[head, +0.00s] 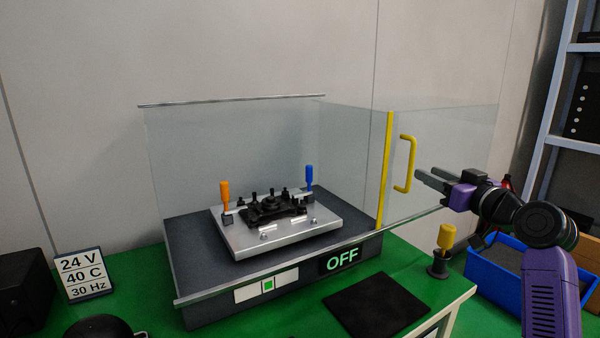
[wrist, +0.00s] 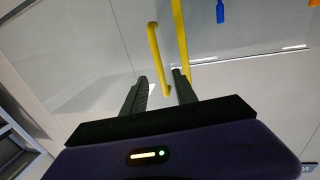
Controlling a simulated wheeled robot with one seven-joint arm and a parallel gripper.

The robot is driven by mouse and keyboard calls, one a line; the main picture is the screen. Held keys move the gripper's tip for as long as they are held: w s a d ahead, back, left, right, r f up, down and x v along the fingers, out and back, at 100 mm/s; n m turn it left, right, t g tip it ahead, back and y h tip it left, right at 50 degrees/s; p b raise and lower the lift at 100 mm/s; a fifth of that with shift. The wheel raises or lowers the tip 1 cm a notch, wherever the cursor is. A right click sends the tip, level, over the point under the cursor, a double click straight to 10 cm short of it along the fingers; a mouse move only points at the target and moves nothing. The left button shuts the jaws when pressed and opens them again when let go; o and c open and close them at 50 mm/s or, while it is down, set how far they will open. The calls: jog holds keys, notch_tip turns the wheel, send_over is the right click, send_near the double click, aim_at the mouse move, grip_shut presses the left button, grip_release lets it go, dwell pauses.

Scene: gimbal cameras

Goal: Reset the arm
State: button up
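My gripper (head: 434,177) is at the right in the head view, at the end of my purple and black arm. Its two fingers point left toward the yellow door handle (head: 405,163) and look apart from it. In the wrist view my gripper (wrist: 160,88) shows two dark fingers spread with a gap and nothing held between them. The yellow handle (wrist: 154,50) appears just beyond the fingertips. The glass door (head: 450,150) with its yellow edge strip (head: 385,170) stands to the right of the glass enclosure.
The enclosure's dark base (head: 190,270) holds a metal plate (head: 240,240) with a black part, an orange-handled clamp and a blue-handled clamp. The display (head: 342,258) reads OFF. A yellow-knobbed tool (head: 446,237), a black mat (head: 375,305) and a blue bin (head: 490,285) are nearby.

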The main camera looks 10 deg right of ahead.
jog(key=s+d+r+m+t+h, duration=0.3)
jog(key=r+h, duration=0.1)
jog(key=s+a+f+m+h+p, duration=0.2)
jog(key=s+a+f, duration=0.4)
jog(key=s+f, duration=0.35)
jog(key=s+a+f+m+h+p, duration=0.1)
jog(key=s+a+f+h+p, duration=0.1)
jog(key=s+a+f, duration=0.55)
jog(key=s+a+f+n+g+y+p, duration=0.1)
jog(key=s+a, duration=0.3)
jog(key=s, duration=0.7)
jog(key=s+a+f+n+g+y+p, duration=0.2)
jog(key=s+a+f+g+y, duration=0.1)
jog(key=s, duration=0.8)
jog(key=s+a+f+n+g+y+p, duration=0.1)
jog(key=s+a, duration=0.4)
jog(key=s, duration=0.7)
jog(key=shift+a+f+n+g+y+p, duration=0.2)
jog(key=shift+f+n+g+y+p, duration=0.15)
jog(key=shift+f+g+p, duration=0.35)
